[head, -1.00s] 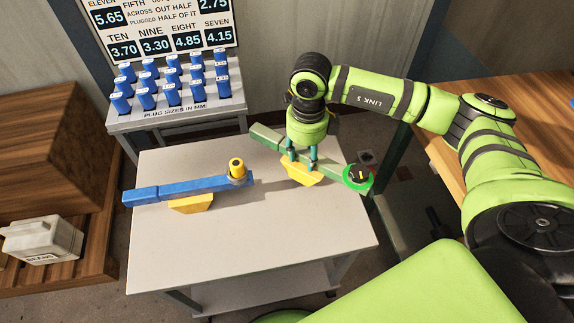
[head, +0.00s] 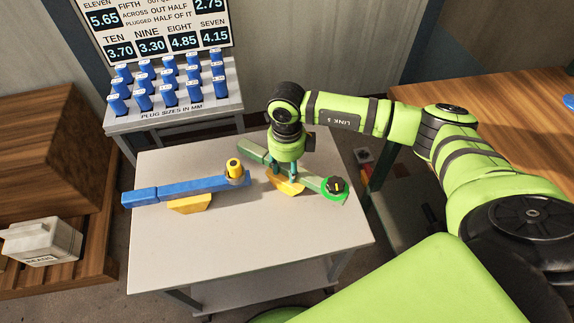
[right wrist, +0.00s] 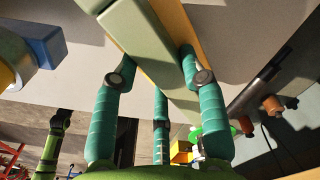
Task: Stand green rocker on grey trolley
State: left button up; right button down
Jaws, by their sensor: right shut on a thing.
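The green rocker (head: 315,183) is a long green bar with a yellow foot (head: 287,187) under its middle and a green ring with a dark knob (head: 335,187) at its right end. My right gripper (head: 294,176) is shut on the middle of the bar from above. In the right wrist view its teal fingers lie on both sides of the pale green bar (right wrist: 155,50). The rocker is over the top of the grey trolley (head: 260,235); I cannot tell whether its foot touches the top. My left gripper is not in view.
A blue rocker (head: 180,190) with a yellow foot and a yellow plug (head: 234,168) stands on the trolley, left of the green one. A stand of blue plugs (head: 168,98) is behind. The trolley's front is clear.

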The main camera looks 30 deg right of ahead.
aim_at(287, 168)
jog(key=shift+w+f, duration=0.1)
jog(key=c, duration=0.7)
grip_release()
jog(key=shift+r, duration=0.25)
notch_tip(287, 168, up, 12)
jog(key=b, duration=0.1)
jog(key=shift+f, duration=0.15)
